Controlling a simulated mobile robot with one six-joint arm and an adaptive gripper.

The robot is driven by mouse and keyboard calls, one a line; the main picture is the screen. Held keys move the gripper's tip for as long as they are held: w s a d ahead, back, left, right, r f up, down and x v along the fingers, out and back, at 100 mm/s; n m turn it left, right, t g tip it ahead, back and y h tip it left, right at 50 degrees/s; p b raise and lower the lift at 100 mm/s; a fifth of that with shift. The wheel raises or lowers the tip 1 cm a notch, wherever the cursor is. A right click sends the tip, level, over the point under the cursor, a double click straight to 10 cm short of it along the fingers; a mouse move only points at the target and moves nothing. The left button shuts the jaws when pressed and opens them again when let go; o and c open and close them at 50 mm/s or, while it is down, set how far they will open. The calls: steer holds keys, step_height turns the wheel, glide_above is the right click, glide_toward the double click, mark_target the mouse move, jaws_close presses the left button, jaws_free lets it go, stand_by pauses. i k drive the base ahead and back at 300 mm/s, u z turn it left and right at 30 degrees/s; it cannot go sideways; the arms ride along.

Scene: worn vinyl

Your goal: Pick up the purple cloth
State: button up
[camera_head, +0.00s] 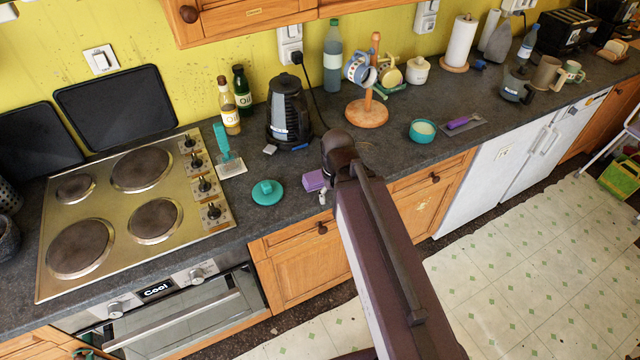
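The purple cloth (314,180) is a small folded block on the dark counter near its front edge, right of the teal lid. My arm rises from the bottom of the picture, and its dark joint stands just right of the cloth in this view. A small pale grey piece shows just below the cloth, beside my arm; I cannot tell whether it is part of my gripper. The rest of my gripper is hidden behind my arm, and I see no fingers.
A teal lid (267,192), a teal-handled spatula (228,155) and a black kettle (288,112) are near the cloth. The hob (130,205) is at left. A mug tree (367,112), a teal bowl (422,131) and a purple-handled tool (464,123) stand farther right.

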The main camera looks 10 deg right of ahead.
mark_target(312, 181)
steer(key=z, duration=0.8)
steer(key=k, duration=0.45)
steer(key=u, duration=0.7)
